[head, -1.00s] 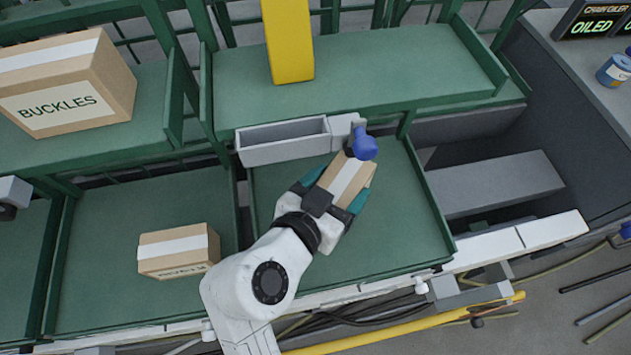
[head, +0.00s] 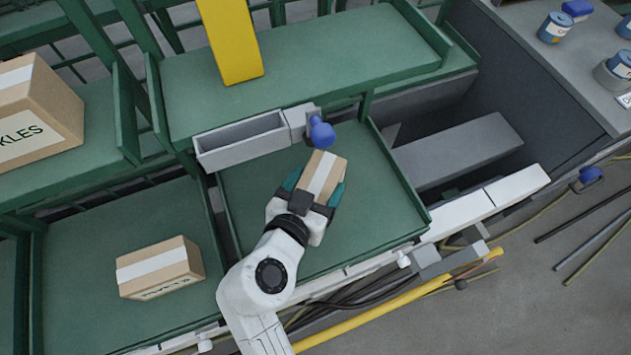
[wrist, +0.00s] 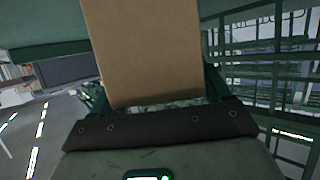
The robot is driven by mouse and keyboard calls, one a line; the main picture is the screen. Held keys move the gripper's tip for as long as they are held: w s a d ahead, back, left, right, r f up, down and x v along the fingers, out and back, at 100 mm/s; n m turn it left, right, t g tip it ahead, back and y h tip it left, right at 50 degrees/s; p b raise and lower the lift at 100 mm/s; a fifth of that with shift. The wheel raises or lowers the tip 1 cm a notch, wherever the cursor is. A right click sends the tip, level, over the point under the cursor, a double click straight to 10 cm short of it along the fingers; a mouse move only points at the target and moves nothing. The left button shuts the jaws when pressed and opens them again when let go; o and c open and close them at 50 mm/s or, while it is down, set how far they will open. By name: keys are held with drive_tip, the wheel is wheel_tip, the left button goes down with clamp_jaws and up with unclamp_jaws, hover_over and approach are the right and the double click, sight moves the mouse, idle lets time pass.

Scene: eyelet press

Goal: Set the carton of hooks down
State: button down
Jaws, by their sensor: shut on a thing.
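A small brown carton (head: 324,172) with a pale tape stripe is between the teal fingers of my gripper (head: 316,186) in the head view. My gripper is shut on it, over the green tray (head: 375,215) under the grey bin. No lettering shows on the held carton, so I cannot read that it holds hooks. In the wrist view the carton (wrist: 150,50) fills the upper middle as a plain brown face. I cannot tell whether its underside touches the tray.
A labelled carton (head: 160,268) lies in the left tray. A large buckles carton (head: 38,110) is at upper left. A grey bin (head: 242,143) and a blue knob (head: 321,134) are just behind the held carton. Tray floor is clear to the right and front.

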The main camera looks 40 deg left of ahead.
unclamp_jaws()
drive_tip(key=v, duration=1.2)
drive_tip(key=shift+r+b, duration=0.15)
drive_tip(key=shift+b, duration=0.2)
